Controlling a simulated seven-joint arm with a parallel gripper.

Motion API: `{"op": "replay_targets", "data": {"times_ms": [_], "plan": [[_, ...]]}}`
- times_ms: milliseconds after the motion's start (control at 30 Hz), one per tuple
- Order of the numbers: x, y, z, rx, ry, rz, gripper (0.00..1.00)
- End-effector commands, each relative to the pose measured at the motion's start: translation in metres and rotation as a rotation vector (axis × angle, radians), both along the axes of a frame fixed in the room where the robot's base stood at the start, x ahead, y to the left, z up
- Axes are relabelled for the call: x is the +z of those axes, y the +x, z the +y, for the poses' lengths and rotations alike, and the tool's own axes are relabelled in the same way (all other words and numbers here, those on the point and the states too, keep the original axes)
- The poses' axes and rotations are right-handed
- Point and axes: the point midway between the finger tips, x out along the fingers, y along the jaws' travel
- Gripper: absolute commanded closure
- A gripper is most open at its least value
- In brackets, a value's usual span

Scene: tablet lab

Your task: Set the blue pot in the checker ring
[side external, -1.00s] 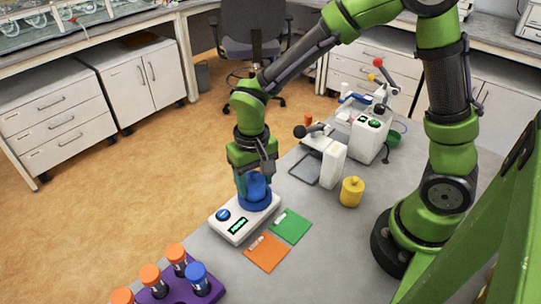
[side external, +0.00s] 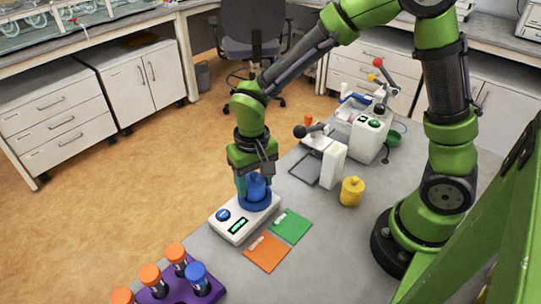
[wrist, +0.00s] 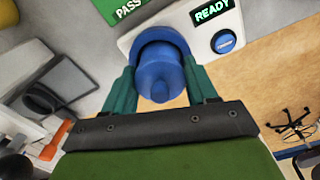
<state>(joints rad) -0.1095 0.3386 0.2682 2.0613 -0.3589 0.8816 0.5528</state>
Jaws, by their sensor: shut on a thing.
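The blue pot (side external: 257,188) is upright between the fingers of my gripper (side external: 256,184), over the white checker (side external: 229,236). In the wrist view, the pot (wrist: 160,76) has a green-blue finger on each side, and my gripper (wrist: 160,88) is shut on it. The checker's blue ring (side external: 262,204) shows around the pot's lower part; it also shows in the wrist view (wrist: 153,34). The pot's base is hidden, so I cannot tell whether it rests on the bottom. The checker's display (wrist: 212,10) reads READY.
A green card (side external: 290,226) marked PASS and an orange card (side external: 266,252) lie beside the checker. A purple rack (side external: 178,293) with capped tubes is at the front left. A yellow pot (side external: 352,191) and white instruments (side external: 333,163) stand farther right and back.

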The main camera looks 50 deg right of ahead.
Motion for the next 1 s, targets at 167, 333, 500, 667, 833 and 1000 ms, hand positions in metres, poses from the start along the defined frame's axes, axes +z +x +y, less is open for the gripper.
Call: {"op": "replay_targets", "data": {"times_ms": [167,333,500,667,833,1000], "plan": [[0.0003,0.0002,-0.0002,0.0,0.0,-0.001,0.71],[0.0003,0.0001,0.0,0.0,0.0,-0.001,0.29],[0.0003,0.0001,0.0001,0.0,0.0,-0.001,0.13],[0.0002,0.0001,0.0,0.0,0.0,0.0,0.1],[0.0002,0.0001,0.0,0.0,0.0,0.0,0.0],[0.0021,0.0003,0.0,0.0,0.0,-0.001,0.0]]}}
